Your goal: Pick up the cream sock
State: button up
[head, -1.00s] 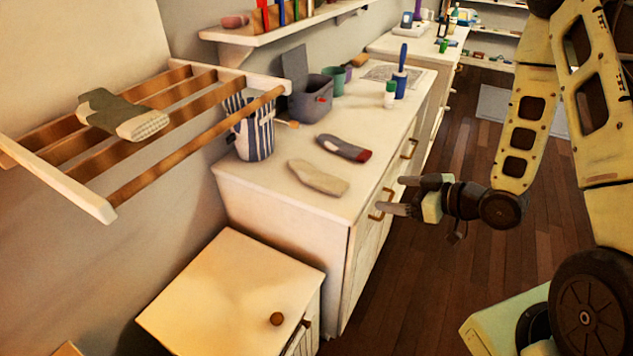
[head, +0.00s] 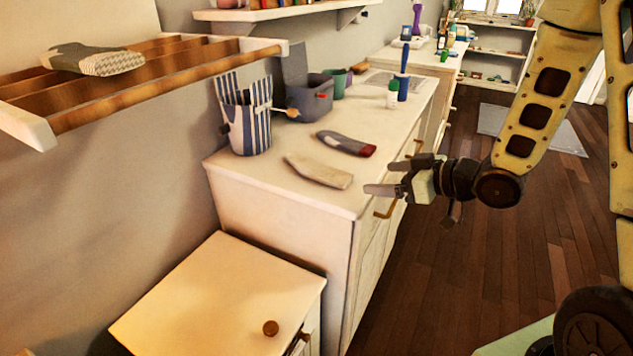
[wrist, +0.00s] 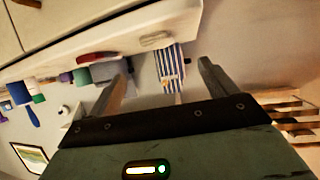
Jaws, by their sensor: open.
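The cream sock (head: 318,170) lies flat on the white counter (head: 270,184), near its front edge. A grey sock with a red toe (head: 345,143) lies just behind it, apart from it. My gripper (head: 379,179) is open and empty, to the right of the cream sock and off the counter's front side. In the wrist view, the open fingers (wrist: 165,80) point toward the counter, and the cream sock (wrist: 157,40) shows small beyond them, near the striped container.
A striped container (head: 250,125), a grey bin (head: 310,98) and bottles stand at the counter's back. A wooden rack (head: 150,85) holding a grey-and-white sock (head: 95,60) juts from the wall at left. A low cabinet (head: 215,300) stands in front.

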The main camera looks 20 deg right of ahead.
send_near(339, 175)
jog(key=x, duration=0.3)
jog(key=shift+s+a+f+b, duration=0.1)
jog(key=shift+s+a+b, duration=0.15)
jog(key=shift+b, duration=0.1)
jog(key=shift+d+x, duration=0.15)
jog(key=shift+x, duration=1.4)
jog(key=shift+d+x, duration=0.1)
jog(key=shift+x, duration=1.5)
jog(key=shift+w, duration=0.15)
jog(key=c, duration=1.1)
jog(key=shift+o, duration=0.2)
